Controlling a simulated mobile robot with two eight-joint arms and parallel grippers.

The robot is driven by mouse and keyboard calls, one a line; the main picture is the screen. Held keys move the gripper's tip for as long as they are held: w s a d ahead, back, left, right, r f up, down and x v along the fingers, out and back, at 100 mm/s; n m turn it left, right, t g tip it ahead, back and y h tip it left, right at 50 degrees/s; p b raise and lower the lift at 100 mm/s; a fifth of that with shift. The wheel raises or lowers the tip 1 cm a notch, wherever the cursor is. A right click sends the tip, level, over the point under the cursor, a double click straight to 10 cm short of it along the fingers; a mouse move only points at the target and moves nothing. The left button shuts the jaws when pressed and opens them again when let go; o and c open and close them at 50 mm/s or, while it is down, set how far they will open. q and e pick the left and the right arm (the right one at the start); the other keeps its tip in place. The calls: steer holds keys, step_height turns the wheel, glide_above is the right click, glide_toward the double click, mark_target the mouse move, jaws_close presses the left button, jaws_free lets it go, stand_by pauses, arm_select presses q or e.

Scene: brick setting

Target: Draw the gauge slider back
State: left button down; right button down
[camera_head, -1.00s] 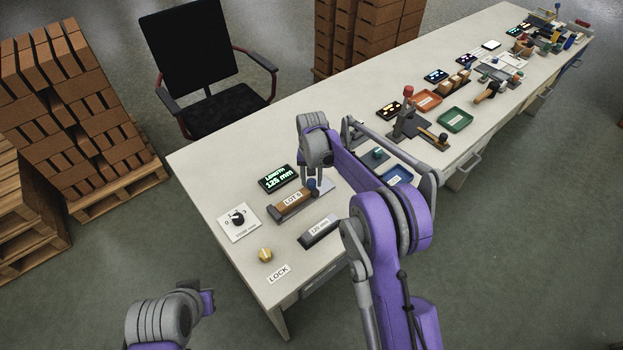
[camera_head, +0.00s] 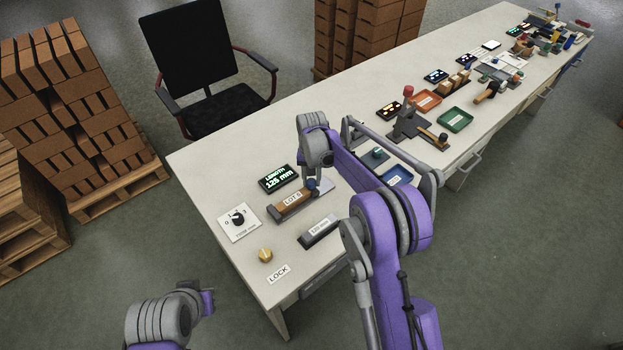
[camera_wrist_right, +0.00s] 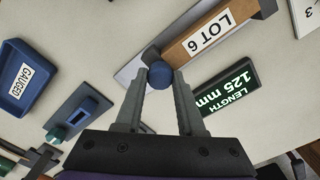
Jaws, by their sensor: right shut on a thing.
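The gauge slider has a round blue knob (camera_wrist_right: 160,75), which sits between the fingertips of my right gripper (camera_wrist_right: 158,92) in the right wrist view. The gripper is shut on it. The slider's grey rail (camera_wrist_right: 135,68) holds a brown brick (camera_wrist_right: 205,38) labelled LOT 6, lying just beyond the knob. In the head view the brick (camera_head: 292,200) lies on the gauge, with my right gripper (camera_head: 313,184) at its right end. A black display (camera_head: 279,178) beside it reads LENGTH 125 mm. My left gripper (camera_head: 207,302) is over the floor at lower left; its fingers cannot be made out.
A dial plate (camera_head: 239,222), a brass knob (camera_head: 265,255), a LOCK label (camera_head: 279,274) and a 120 mm block (camera_head: 319,231) lie near the gauge. A blue tray (camera_wrist_right: 25,78) labelled GAUGED is on the other side. Trays and fixtures fill the table further back.

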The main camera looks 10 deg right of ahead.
stand_by(0.5)
steer(key=shift+w+d, duration=0.4)
steer(key=shift+d, duration=0.25)
steer(key=shift+w+d, duration=0.35)
steer(key=shift+d, duration=0.25)
steer(key=c, duration=0.5)
jaws_free()
step_height(320, 180, up, 11)
